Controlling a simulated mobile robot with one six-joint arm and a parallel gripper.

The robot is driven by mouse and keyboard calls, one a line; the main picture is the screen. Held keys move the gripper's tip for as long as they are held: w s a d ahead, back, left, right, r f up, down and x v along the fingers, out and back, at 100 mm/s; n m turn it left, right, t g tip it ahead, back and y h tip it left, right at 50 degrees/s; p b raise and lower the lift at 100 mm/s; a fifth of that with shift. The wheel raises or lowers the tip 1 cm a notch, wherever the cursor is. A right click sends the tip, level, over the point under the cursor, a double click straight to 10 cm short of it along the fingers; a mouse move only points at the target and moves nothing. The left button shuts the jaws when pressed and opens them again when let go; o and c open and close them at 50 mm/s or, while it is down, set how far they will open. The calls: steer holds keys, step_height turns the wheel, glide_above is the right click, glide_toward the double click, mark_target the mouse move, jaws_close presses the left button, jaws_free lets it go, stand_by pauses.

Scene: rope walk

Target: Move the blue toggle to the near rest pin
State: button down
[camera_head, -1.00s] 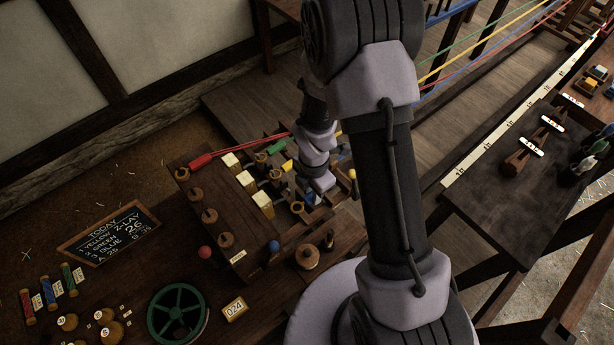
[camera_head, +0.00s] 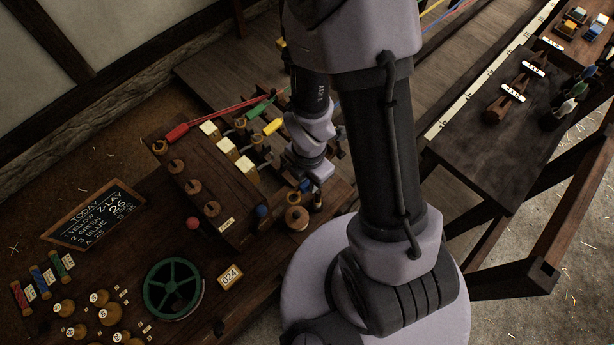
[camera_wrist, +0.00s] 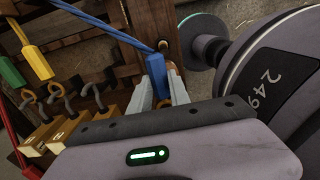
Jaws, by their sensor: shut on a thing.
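The blue toggle (camera_wrist: 157,75) is between my gripper's (camera_wrist: 158,97) pale fingers in the wrist view, with its blue rope running up and left. My gripper is shut on it. In the head view my gripper (camera_head: 303,182) is at the right end of the bench, and the toggle is mostly hidden by my wrist. A wooden peg (camera_wrist: 174,72) shows just behind the toggle; I cannot tell whether they touch. In the head view a small upright pin (camera_head: 318,199) stands beside a wooden spool; I cannot tell which pin is the near rest pin.
Hooks (camera_wrist: 58,92) and cream-faced blocks (camera_head: 225,146) line the bench. A wooden spool (camera_head: 297,217) and a blue ball (camera_head: 262,211) are close by.

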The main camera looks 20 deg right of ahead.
steer(key=w+d+p, duration=0.1)
steer(key=w+p, duration=0.6)
steer(key=w, duration=0.5)
steer(key=shift+d+f+b, duration=0.1)
steer(key=shift+f+b, duration=1.95)
steer(key=shift+f, duration=0.1)
steer(key=c, duration=1.1)
jaws_free()
steer(key=shift+c, duration=0.2)
